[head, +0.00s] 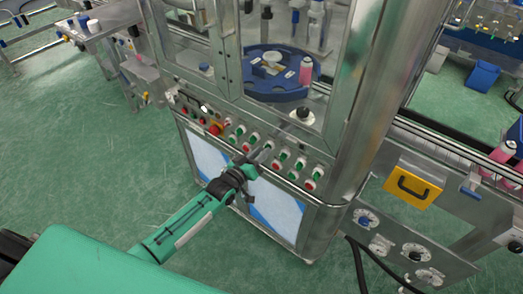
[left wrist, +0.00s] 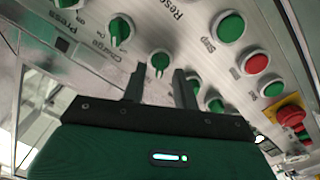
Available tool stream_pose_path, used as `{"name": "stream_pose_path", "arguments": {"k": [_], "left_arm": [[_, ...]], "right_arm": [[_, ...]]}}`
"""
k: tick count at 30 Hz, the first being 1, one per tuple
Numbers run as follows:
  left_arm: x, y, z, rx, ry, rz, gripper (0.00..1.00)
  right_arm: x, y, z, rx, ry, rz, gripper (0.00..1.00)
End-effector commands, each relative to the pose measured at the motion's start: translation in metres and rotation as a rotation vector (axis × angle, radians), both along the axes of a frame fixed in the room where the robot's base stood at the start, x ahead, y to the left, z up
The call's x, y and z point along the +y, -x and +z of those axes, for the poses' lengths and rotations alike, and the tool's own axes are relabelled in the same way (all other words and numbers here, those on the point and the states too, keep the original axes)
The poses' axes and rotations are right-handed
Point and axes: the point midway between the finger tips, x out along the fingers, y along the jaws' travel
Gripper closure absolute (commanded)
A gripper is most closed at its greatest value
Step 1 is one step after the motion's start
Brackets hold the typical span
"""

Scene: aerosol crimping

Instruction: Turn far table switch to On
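My left gripper (head: 256,158) reaches the control panel (head: 236,144) on the front of the steel machine. In the left wrist view its two dark fingers (left wrist: 160,82) are apart, with a gap between them. A green rotary switch (left wrist: 159,62) shows at the end of that gap, between or just beyond the fingertips; contact cannot be told. Another green rotary switch (left wrist: 121,29) is up and left of it, near the word "Charge". I cannot read which switch is the far table one. My right gripper is in neither view.
Green buttons (left wrist: 229,26) and a red button (left wrist: 256,63) sit close by on the panel. A red emergency stop (head: 215,129) on a yellow base is at the panel's left. A blue rotary table (head: 270,92) is behind the glass above. Green floor is open at left.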

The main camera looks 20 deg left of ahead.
Motion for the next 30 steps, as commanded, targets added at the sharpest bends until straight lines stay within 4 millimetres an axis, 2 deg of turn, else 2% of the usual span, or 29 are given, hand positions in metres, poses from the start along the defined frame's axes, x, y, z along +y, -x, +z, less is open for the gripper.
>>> {"name": "stream_pose_path", "arguments": {"k": [5,13,14,18,30], "left_arm": [[-0.0029,-0.0087,0.0002,0.0,-0.001,0.0,0.7],[-0.0034,-0.0096,0.0002,0.0,0.0,0.0,0.7],[-0.0034,-0.0096,0.0002,0.0,0.0,0.0,0.72],[-0.0034,-0.0095,0.0002,0.0,0.0,0.0,0.99],[-0.0035,-0.0094,0.0002,-0.012,-0.034,0.0,1.0]], "right_arm": [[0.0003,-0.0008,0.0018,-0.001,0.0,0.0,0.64],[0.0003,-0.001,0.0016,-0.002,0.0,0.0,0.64],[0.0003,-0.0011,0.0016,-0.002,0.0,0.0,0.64],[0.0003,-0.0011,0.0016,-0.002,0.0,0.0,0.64],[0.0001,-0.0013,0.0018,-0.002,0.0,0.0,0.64]]}}
